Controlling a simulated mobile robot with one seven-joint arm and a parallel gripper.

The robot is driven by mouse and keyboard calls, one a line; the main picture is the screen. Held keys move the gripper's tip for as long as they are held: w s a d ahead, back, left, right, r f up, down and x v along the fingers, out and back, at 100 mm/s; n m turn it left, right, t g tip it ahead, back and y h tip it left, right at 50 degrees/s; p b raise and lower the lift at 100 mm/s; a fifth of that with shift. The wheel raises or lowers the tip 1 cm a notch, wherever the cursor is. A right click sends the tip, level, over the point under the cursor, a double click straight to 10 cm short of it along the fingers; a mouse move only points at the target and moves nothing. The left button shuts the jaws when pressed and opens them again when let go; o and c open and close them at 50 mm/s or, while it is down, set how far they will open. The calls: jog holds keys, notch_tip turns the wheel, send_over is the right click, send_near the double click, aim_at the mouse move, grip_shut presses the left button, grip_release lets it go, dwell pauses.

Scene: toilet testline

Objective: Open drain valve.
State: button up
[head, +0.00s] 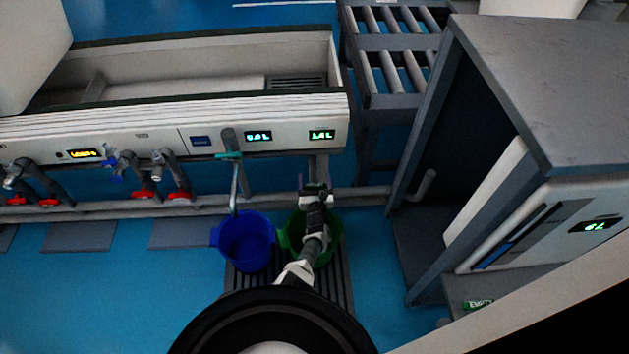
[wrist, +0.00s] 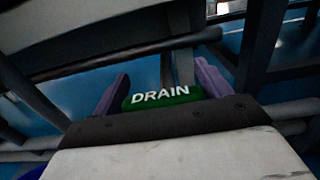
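The drain valve shows in the wrist view as a green handle (wrist: 163,98) with white letters reading DRAIN. My gripper (wrist: 162,78) has its two purple fingers wide apart, one on each side of the handle. The handle nearly fills the space between them; I cannot tell if either finger touches it. In the head view my gripper (head: 314,189) is under the right end of the test bench (head: 290,130), above a green bucket (head: 296,240). There my arm and gripper hide most of the valve.
A blue bucket (head: 245,238) stands left of the green one, below a pipe with a teal handle (head: 228,155). Red-handled valves (head: 180,195) line the bench to the left. A grey frame with a white tank (head: 545,235) stands right. A roller rack (head: 395,70) is behind.

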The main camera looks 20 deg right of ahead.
jog(key=shift+c, duration=1.3)
